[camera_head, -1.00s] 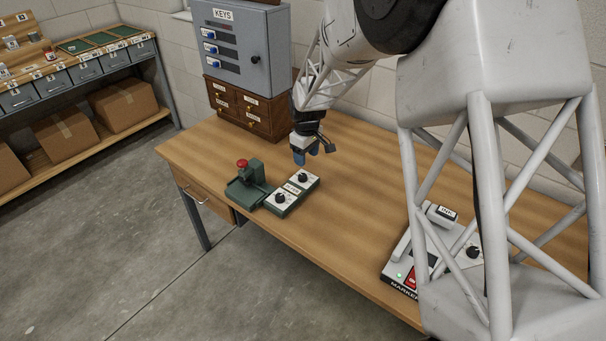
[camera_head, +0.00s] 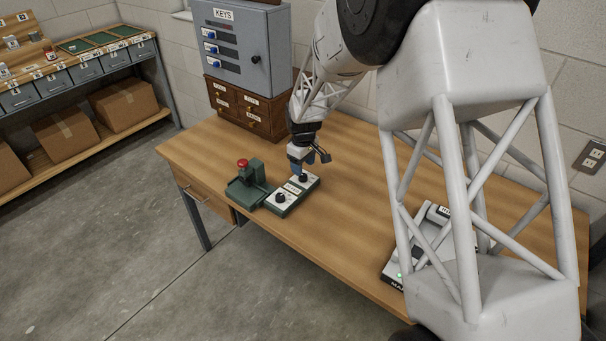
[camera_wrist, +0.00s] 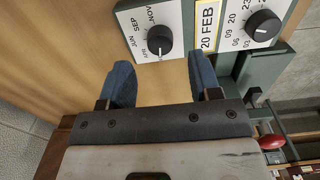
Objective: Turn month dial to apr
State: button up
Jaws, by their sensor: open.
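The month dial is a black round knob on a white plate with month marks. It shows in the wrist view (camera_wrist: 159,39) and in the head view, at the back of the green date stamp unit (camera_head: 303,178). A label between the dials reads "20 FEB" (camera_wrist: 208,27). The day dial (camera_wrist: 264,26) is a second black knob, also in the head view (camera_head: 280,198). My gripper (camera_head: 301,169) is open just above the month dial. In the wrist view its blue fingers (camera_wrist: 160,65) are apart with nothing between them, and the month dial lies beyond their tips, roughly centred.
A green stamp press with a red knob (camera_head: 243,163) stands left of the dials. The grey key cabinet (camera_head: 240,45) sits on small wooden drawers (camera_head: 243,107) behind. A marker device (camera_head: 395,265) lies at the right, partly hidden by my arm. The bench front (camera_head: 310,235) is clear.

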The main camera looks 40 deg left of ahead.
aim_at(303, 177)
jog(key=shift+f, duration=2.25)
jog(key=shift+c, duration=0.4)
jog(key=c, duration=0.8)
jog(key=shift+c, duration=0.2)
jog(key=shift+r+m, duration=0.1)
jog(key=shift+m, duration=0.4)
jog(key=m, duration=0.2)
jog(key=shift+m, duration=0.3)
jog(key=m, duration=0.4)
